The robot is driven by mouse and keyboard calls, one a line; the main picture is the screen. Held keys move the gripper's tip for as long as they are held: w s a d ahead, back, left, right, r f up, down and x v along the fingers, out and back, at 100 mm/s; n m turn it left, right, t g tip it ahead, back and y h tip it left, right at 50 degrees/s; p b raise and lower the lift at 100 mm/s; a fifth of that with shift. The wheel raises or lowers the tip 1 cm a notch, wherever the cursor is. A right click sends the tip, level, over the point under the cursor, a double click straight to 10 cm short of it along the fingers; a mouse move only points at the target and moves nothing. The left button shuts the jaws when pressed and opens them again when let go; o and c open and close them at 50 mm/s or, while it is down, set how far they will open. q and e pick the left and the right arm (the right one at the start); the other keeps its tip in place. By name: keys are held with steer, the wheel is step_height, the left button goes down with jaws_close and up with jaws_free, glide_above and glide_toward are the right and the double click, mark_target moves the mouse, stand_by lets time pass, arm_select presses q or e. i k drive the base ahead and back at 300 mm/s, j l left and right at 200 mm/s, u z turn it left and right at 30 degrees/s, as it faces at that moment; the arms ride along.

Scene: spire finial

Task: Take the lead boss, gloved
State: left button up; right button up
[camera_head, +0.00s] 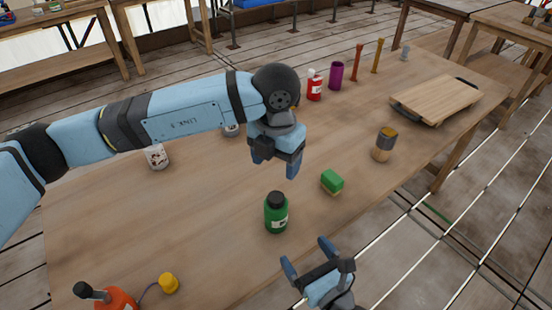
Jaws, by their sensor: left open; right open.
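I cannot tell for sure which object is the lead boss, and I see no glove. A small grey piece (405,53) stands at the table's far end. A short cylinder with a dark grey band and tan lower part (384,144) stands upright near the right edge. My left gripper (275,166) is open and empty above the middle of the table, pointing down, apart from both. My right gripper (308,257) is open and empty at the near edge, close to a green bottle (276,214).
A green sponge-like block (332,181) lies near the bottle. A red bottle (315,86), purple cup (336,76) and wooden board (435,99) stand farther back. The table (150,220) is clear at centre left.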

mark_target(388, 137)
steer(key=k+l, duration=0.7)
steer(key=k, duration=0.2)
